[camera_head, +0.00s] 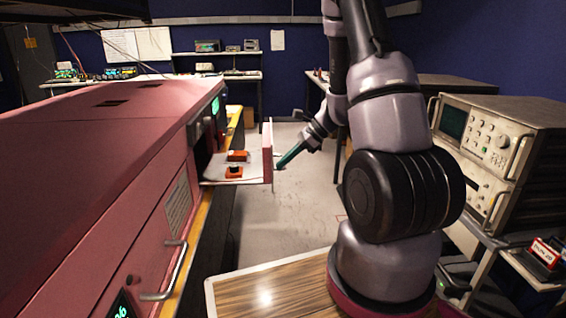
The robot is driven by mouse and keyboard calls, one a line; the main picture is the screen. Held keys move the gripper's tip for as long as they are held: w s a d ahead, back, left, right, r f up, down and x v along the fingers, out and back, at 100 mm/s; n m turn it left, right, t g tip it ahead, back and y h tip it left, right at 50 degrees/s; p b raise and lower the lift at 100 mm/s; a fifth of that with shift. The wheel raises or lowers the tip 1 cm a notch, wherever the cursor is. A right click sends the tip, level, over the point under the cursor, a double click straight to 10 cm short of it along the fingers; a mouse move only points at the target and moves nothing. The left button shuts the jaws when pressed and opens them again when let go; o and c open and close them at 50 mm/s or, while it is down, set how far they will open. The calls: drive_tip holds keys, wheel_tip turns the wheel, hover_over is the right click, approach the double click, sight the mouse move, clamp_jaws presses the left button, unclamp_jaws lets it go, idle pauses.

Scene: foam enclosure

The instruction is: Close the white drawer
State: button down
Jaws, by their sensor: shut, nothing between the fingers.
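The drawer (216,176) stands open, sticking out to the right from the side of a long pink cabinet (110,150). Its inside is whitish and its front panel (267,150) looks pink. Two small orange-red objects lie in it: one toward the back (238,156) and one toward the front (234,173). My gripper (279,166) has teal fingers that are shut and empty. Its tips are at the outer, right side of the front panel, very close to it. I cannot tell whether they touch.
A wood-topped surface (265,290) lies below my arm. A stack of cream electronic instruments (490,150) stands on the right. A red-and-white box (545,252) is at lower right. Bare grey floor (300,210) lies between cabinet and arm. A handle (175,270) juts from the cabinet's near side.

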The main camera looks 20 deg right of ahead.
drive_tip(key=shift+a, duration=0.15)
drive_tip(key=w+a, duration=0.2)
drive_tip(key=a, duration=0.5)
drive_tip(key=w+a, duration=0.2)
drive_tip(key=a, duration=0.5)
drive_tip(key=w+a, duration=0.2)
drive_tip(key=a, duration=0.6)
drive_tip(key=shift+w, duration=0.15)
drive_tip(key=shift+a, duration=0.1)
drive_tip(key=shift+a+r, duration=0.1)
drive_tip(key=shift+a, duration=0.05)
